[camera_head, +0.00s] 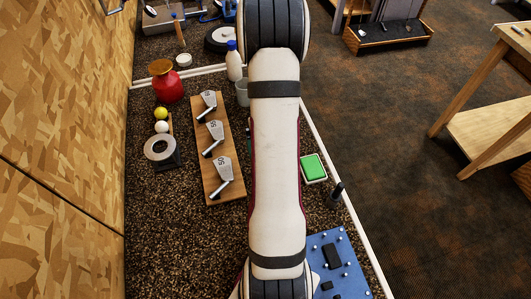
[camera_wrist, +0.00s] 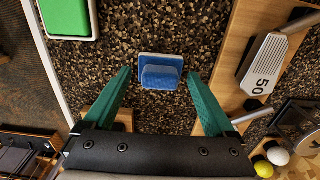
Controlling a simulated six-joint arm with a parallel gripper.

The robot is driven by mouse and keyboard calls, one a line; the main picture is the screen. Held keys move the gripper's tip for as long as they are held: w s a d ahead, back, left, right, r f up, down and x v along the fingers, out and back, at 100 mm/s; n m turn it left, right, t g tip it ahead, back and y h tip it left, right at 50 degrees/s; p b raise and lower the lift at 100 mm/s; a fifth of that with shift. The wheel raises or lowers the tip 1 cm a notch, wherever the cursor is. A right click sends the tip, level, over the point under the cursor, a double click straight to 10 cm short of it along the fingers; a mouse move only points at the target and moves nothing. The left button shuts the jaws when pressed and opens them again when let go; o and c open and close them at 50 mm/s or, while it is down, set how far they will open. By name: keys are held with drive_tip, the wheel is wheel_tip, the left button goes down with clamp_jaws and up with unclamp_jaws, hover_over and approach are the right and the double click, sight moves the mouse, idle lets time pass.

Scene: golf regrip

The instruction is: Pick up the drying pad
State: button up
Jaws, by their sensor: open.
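A small blue pad with a raised grip block (camera_wrist: 161,72), which looks like the drying pad, lies on the dark speckled surface in the wrist view. My gripper (camera_wrist: 159,74) is open, with one green finger to each side of the blue pad. Gaps show between the fingers and the pad, and nothing is held. Whether the fingertips are down at the pad's height, I cannot tell. In the head view my arm hides both the blue pad and the gripper.
A green pad in a white tray (camera_head: 313,168) lies right of my arm. A wooden board (camera_head: 227,184) with several iron heads stands left. A white bottle (camera_head: 234,62), red container (camera_head: 166,83), tape roll (camera_head: 160,147) and blue plate (camera_head: 346,277) are around. Speckled surface near the blue pad is bare.

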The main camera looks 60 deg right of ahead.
drive_tip(key=shift+f, duration=0.25)
clamp_jaws()
drive_tip(key=shift+r, duration=0.15)
